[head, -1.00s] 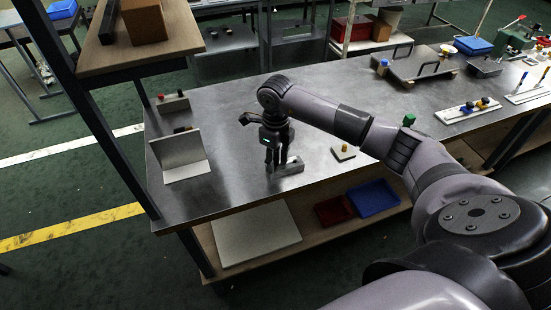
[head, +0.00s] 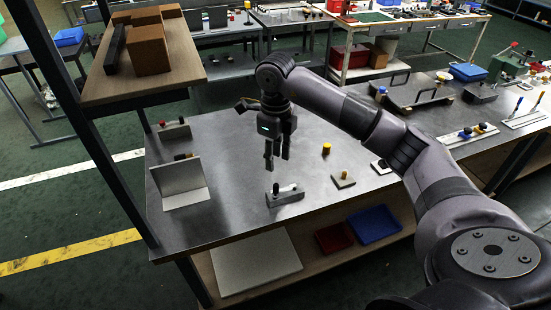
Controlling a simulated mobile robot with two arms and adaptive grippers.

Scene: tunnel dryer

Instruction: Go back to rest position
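My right gripper (head: 276,162) hangs fingers-down above the metal bench (head: 240,150), clear of its top. Its two fingers look a little apart, and nothing shows between them. Below it a small grey block with a dark knob (head: 285,195) stands on the bench, apart from the fingers. My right arm reaches in from the lower right and is bent at a raised elbow. My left gripper does not show.
A bent metal plate (head: 180,178) stands at the bench's left. A wooden shelf (head: 160,68) with brown boxes (head: 148,45) rises at the left. Red (head: 334,237) and blue (head: 375,224) trays sit below.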

